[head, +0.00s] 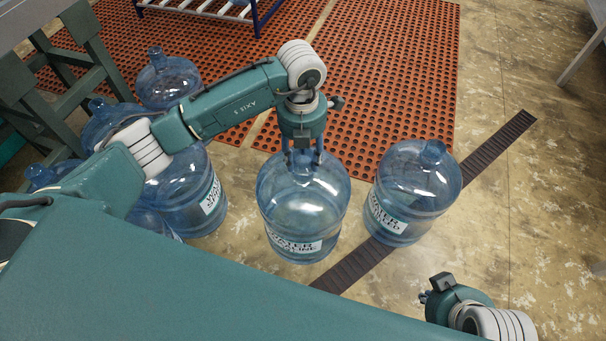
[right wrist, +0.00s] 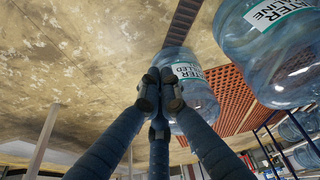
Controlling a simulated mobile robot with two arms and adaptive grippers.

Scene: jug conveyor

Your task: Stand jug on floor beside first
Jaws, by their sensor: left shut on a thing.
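My left gripper (head: 303,156) is shut on the neck of a clear blue water jug (head: 303,208) and holds it upright. I cannot tell whether this jug's base touches the floor. To its right, apart from it, another blue jug (head: 413,190) stands upright on the floor, partly over a dark strip. In the right wrist view the held jug (right wrist: 275,75) is at upper right and the standing jug (right wrist: 197,97) is behind my fingers. My right gripper (right wrist: 160,90) has its fingertips together and is empty; in the head view it shows at lower right (head: 425,297).
Several more jugs (head: 190,190) stand at the left, partly hidden by my left arm. A red perforated mat (head: 385,75) covers the floor behind. A dark floor strip (head: 500,145) runs diagonally. A blue-legged rack (head: 255,20) stands at the back. Floor at the right (head: 540,220) is clear.

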